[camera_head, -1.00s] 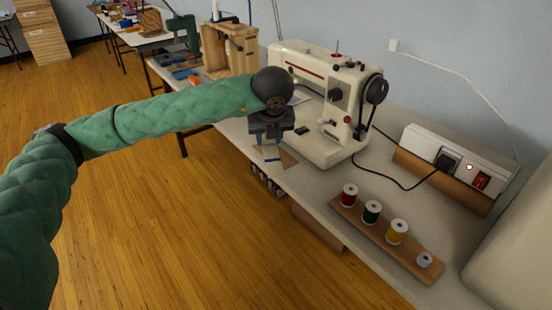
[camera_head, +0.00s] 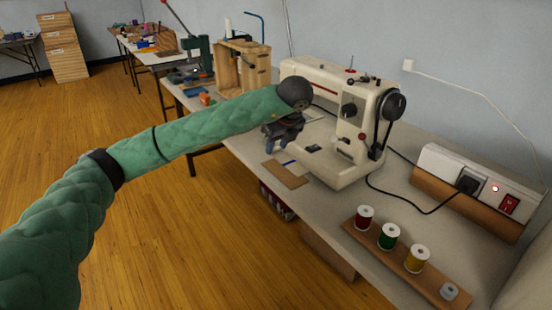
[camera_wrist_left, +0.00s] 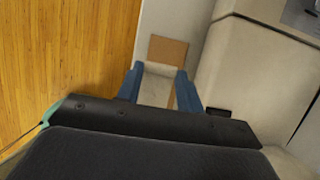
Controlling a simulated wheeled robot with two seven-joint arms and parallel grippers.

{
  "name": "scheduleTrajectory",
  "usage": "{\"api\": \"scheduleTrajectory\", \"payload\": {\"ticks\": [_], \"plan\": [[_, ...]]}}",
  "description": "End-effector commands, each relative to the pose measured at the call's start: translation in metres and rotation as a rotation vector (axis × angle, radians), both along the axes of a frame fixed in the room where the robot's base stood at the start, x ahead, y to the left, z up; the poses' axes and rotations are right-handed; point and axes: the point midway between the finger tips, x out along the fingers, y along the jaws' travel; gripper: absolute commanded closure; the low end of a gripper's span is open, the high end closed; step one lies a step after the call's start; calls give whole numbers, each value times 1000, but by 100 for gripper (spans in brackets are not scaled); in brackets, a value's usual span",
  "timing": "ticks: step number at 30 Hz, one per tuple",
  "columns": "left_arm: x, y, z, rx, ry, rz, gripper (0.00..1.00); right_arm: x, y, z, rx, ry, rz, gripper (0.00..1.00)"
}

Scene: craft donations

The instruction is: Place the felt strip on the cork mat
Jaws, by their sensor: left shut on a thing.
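The cork mat (camera_head: 287,177) is a small tan rectangle lying near the front edge of the table, left of the sewing machine. It also shows in the left wrist view (camera_wrist_left: 167,50), just beyond my fingertips. My left gripper (camera_head: 278,146) is above the table, beside the machine and just behind the mat in the picture. In the wrist view its blue fingers stand apart, shut on a pale piece (camera_wrist_left: 158,69), seemingly the felt strip; its outline is unclear. A thin blue sliver (camera_head: 289,162) shows at the mat's back edge; I cannot tell what it is. My right gripper is out of view.
The cream sewing machine (camera_head: 340,120) stands close to the right of my gripper. A wooden rack (camera_head: 403,262) with several thread spools is at the front right, near a power strip (camera_head: 465,180). A wooden frame (camera_head: 243,68) stands farther back. Wooden floor lies left of the table.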

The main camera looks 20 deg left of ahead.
Motion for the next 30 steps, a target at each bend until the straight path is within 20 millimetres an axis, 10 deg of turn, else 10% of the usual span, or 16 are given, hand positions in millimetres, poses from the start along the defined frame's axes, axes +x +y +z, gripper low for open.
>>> {"api": "scheduleTrajectory", "payload": {"ticks": [9,30], "plan": [[30,14,-19,1,-1,0,88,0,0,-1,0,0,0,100],[30,14,-60,0,-1,0,88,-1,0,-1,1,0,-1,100]]}}
